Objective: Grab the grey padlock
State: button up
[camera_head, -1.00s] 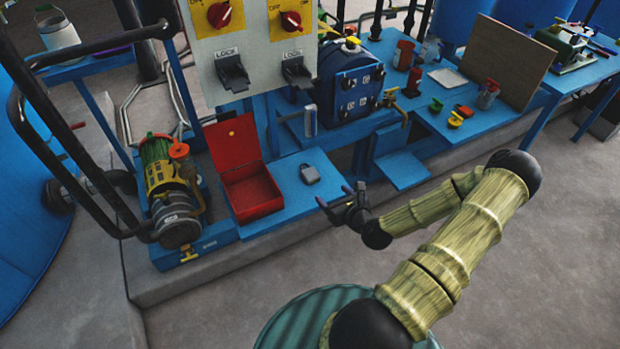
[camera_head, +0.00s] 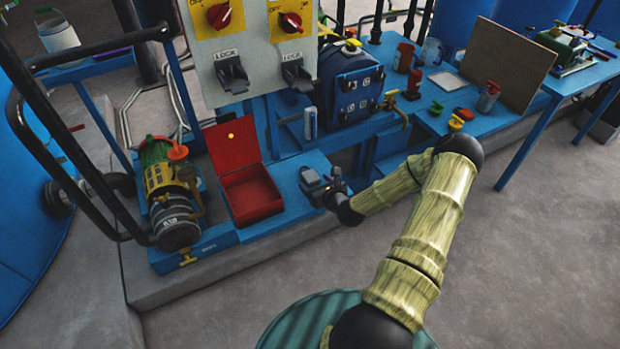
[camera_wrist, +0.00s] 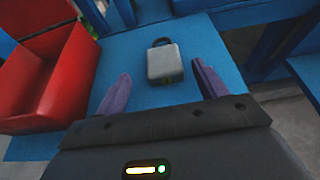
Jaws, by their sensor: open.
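The grey padlock (camera_wrist: 164,66) lies on the blue bench top (camera_wrist: 122,55), with its dark shackle pointing away from my gripper in the wrist view. My gripper (camera_wrist: 160,84) is open, its two purple fingers apart, one toward each side of the padlock. The padlock sits between and slightly beyond the fingertips, and I see no contact. In the head view the padlock (camera_head: 310,176) shows just beyond my gripper (camera_head: 318,183), which partly overlaps it.
An open red box (camera_head: 250,195) stands on the bench left of the padlock. A panel with red switches (camera_head: 245,50) rises behind. A blue vessel (camera_head: 350,85) and a brass tap (camera_head: 392,95) are to the right. The bench around the padlock is clear.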

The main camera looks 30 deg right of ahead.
aim_at(310, 175)
jog(key=shift+w+f, duration=0.1)
jog(key=shift+w, duration=0.1)
jog(key=shift+w, duration=0.1)
jog(key=x, duration=0.5)
jog(key=shift+w+d+r, duration=0.15)
jog(key=shift+d+r, duration=0.05)
jog(key=shift+r, duration=0.05)
jog(key=c, duration=1.1)
